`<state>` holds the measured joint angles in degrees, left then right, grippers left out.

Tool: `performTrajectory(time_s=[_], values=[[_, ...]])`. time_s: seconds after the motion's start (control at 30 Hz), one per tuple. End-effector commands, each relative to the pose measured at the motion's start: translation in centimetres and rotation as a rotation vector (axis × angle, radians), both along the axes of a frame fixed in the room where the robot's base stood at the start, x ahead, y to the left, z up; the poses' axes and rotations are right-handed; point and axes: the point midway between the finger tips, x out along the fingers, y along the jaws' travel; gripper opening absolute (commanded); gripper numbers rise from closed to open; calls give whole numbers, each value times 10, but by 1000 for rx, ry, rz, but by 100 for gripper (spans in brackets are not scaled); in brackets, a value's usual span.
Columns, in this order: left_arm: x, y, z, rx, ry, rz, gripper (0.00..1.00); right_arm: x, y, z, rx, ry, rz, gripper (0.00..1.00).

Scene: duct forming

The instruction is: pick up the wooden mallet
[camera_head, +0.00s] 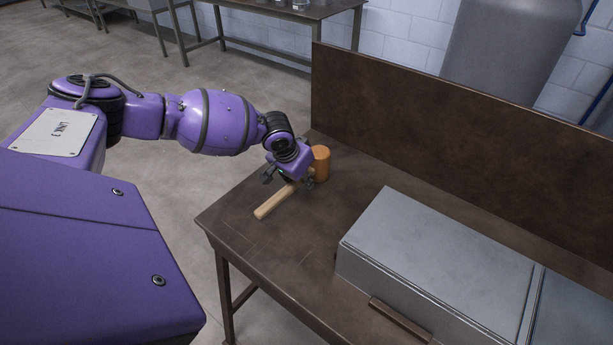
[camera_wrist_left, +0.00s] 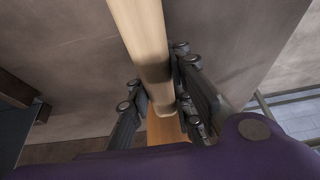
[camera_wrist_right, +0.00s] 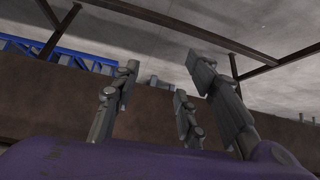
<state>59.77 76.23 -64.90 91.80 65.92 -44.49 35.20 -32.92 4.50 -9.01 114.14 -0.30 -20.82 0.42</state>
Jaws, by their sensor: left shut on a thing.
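The wooden mallet lies at the far left corner of the brown table, with its orange-brown head (camera_head: 321,163) toward the backboard and its pale handle (camera_head: 272,202) pointing toward the front left. My left gripper (camera_head: 290,180) is shut on the handle close to the head. In the left wrist view the pale handle (camera_wrist_left: 146,40) runs between the dark fingers (camera_wrist_left: 160,100), and part of the head (camera_wrist_left: 163,130) shows below them. I cannot tell whether the mallet touches the tabletop. My right gripper (camera_wrist_right: 170,100) shows only in the right wrist view, with its fingers spread and nothing between them.
A grey metal box (camera_head: 430,265) stands on the table (camera_head: 300,260) to the right, with a brown bar at its front. A tall brown backboard (camera_head: 450,130) closes the table's back edge. The tabletop between mallet and box is clear. Another table (camera_head: 290,12) stands behind.

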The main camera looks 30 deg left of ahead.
Motion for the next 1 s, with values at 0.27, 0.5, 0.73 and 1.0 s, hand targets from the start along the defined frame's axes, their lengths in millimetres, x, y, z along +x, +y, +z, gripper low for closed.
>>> performTrajectory(time_s=[0.27, 0.5, 0.73, 1.0], values=[[3, 1, 38, 1, -8, -1, 0, -2, 0, -3, 0, 7, 1, 40], [-40, -20, 96, 2, -9, -4, 0, 4, 3, 9, 5, -7, 3, 40], [-89, -45, 119, 3, -5, -5, 0, 0, 5, 10, 9, 5, 6, 40], [-119, -60, 133, 2, -4, -2, 0, 0, 6, 11, 10, 5, 11, 40]])
